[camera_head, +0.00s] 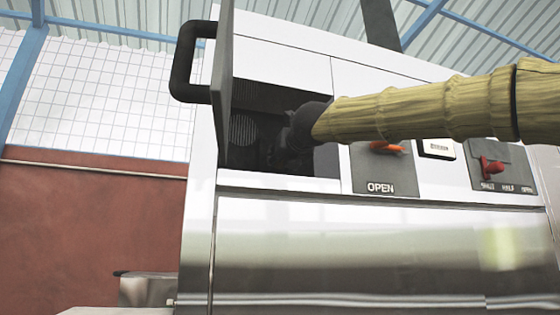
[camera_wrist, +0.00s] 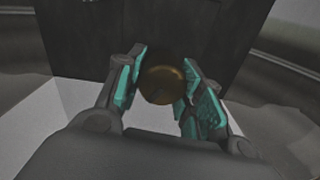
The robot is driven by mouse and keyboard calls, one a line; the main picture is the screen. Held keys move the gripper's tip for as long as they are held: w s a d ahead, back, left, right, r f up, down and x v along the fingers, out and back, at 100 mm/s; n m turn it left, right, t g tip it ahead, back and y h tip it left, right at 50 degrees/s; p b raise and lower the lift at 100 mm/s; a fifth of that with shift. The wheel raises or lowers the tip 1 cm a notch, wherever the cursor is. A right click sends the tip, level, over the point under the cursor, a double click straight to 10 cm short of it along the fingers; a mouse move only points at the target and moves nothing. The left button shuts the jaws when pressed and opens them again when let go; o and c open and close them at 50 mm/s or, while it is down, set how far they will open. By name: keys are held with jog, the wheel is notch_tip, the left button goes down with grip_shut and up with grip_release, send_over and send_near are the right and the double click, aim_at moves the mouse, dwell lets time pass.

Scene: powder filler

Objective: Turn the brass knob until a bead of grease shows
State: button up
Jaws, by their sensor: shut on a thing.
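The brass knob (camera_wrist: 163,85) is round and dull gold in the wrist view, against a dark panel. My gripper (camera_wrist: 160,88) has its teal-padded fingers on either side of the knob and is shut on it. In the head view my gripper (camera_head: 292,138) reaches into the dark open compartment (camera_head: 255,100) of the white machine, and the knob is hidden there behind the gripper and arm. No bead of grease shows in either view.
The compartment's door (camera_head: 224,90) stands open at the left, with a dark handle (camera_head: 186,60). To the right are a panel marked OPEN with an orange lever (camera_head: 388,147) and a red lever (camera_head: 492,167) on another panel. A metal container (camera_head: 147,289) stands at lower left.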

jog(key=shift+s+d+r, duration=0.1)
jog(key=shift+s+r, duration=0.05)
jog(key=shift+r, duration=0.15)
jog(key=shift+m+b, duration=0.3)
jog(key=shift+b, duration=0.05)
jog(key=m+b, duration=0.2)
jog(key=shift+f+m, duration=0.1)
jog(key=shift+m, duration=0.2)
jog(key=m+b, duration=0.3)
jog(key=shift+m, duration=0.4)
jog(key=m+b, duration=0.5)
jog(key=m, duration=0.1)
jog(key=shift+m, duration=0.3)
jog(key=shift+m+b, duration=0.6)
jog(key=shift+m, duration=0.3)
jog(key=shift+f, duration=0.15)
